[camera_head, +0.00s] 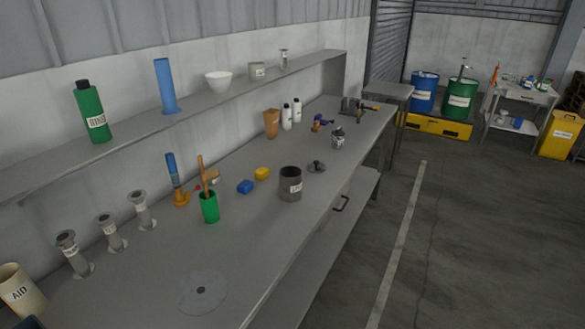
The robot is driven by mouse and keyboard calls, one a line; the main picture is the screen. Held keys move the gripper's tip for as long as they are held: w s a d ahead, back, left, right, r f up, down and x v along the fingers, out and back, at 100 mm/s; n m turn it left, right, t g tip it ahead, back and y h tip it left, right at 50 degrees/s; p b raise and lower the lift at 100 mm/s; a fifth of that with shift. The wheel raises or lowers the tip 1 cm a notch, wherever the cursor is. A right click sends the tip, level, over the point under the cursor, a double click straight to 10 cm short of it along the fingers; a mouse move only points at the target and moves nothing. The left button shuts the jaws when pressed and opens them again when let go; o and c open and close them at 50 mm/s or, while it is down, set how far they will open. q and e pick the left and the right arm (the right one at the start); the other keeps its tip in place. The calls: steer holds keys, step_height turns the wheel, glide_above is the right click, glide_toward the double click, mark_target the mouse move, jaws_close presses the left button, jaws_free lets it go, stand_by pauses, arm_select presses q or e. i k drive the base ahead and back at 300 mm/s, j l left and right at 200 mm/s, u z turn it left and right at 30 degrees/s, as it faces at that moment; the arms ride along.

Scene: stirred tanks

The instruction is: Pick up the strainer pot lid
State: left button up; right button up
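The lid and pot look apart. A flat grey disc with a dark centre (202,292) lies on the near part of the bench. Neither of my grippers shows in the head view.
White bottles (297,111) stand farther back. A wall shelf (250,85) runs above. Floor at right is open.

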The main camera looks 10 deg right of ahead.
mark_target(316, 166)
steer(key=i+l+u, duration=0.1)
steer(key=u, duration=0.3)
steer(key=i+l+u, duration=0.1)
steer(key=l+u, duration=0.35)
steer(key=u, duration=0.3)
